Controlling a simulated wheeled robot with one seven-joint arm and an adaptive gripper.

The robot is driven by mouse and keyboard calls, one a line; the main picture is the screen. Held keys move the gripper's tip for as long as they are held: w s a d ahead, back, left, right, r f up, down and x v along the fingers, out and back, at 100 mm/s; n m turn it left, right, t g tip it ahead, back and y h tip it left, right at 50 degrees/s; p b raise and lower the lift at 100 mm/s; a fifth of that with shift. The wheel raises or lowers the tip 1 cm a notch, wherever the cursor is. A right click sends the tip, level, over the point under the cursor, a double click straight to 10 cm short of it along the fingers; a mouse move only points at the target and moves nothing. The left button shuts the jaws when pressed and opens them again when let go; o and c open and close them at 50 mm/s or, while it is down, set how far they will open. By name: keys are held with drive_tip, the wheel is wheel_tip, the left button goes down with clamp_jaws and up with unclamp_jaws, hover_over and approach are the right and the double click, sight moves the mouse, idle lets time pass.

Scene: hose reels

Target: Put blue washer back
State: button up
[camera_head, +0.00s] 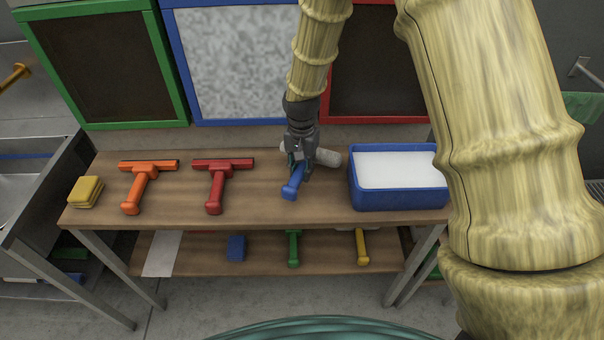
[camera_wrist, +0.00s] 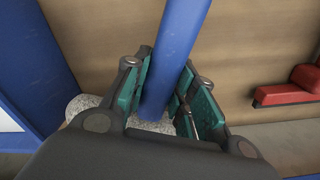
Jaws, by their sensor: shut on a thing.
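The blue washer has a blue handle (camera_head: 293,186) and a pale fluffy sleeve (camera_head: 326,157) across its head. It is at the upper shelf, between the red squeegee and the blue tub. My gripper (camera_head: 302,160) is shut on the blue handle. In the wrist view the handle (camera_wrist: 172,60) runs between the teal finger pads of my gripper (camera_wrist: 162,100), and parts of the sleeve (camera_wrist: 85,105) show beside and below the fingers. I cannot tell whether the washer touches the shelf.
A blue tub (camera_head: 398,202) with white contents stands close right of the washer. A red squeegee (camera_head: 216,188), an orange squeegee (camera_head: 136,190) and yellow sponges (camera_head: 86,192) lie to the left. The lower shelf (camera_head: 205,256) holds green, yellow and blue items. Framed panels stand behind.

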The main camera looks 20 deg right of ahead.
sight(302, 177)
drive_tip(key=shift+f+p, duration=0.55)
drive_tip(key=shift+f, duration=1.2)
drive_tip(key=shift+f, duration=0.15)
drive_tip(key=o, duration=1)
drive_tip(key=shift+r+b, duration=1.15)
drive_tip(key=shift+r, duration=5.05)
